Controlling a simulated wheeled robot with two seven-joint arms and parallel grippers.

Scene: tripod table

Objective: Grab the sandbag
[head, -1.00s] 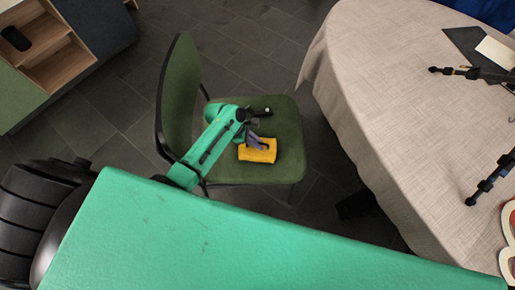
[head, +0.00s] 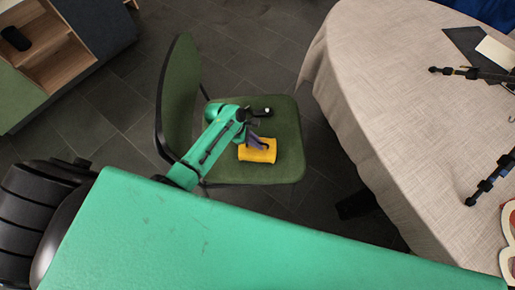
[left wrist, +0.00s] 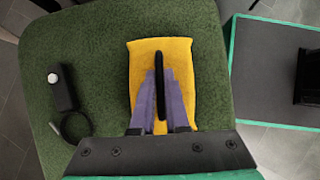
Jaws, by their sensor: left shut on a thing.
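The yellow sandbag (head: 257,150) lies on the seat of the green chair (head: 285,120). A black strap handle runs along its top. In the left wrist view the sandbag (left wrist: 188,75) fills the middle, with the black handle (left wrist: 160,85) between my purple fingers. My left gripper (head: 262,145) is over the sandbag, with its fingers (left wrist: 160,95) shut on the handle. The sandbag appears to rest on the seat. My right gripper is not in view.
A black object with a cord (left wrist: 63,90) lies on the seat beside the sandbag. The chair has a backrest (head: 180,95) at left. A cloth-covered table (head: 370,90) with tripod parts stands at right. A wooden shelf unit (head: 50,50) is at upper left.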

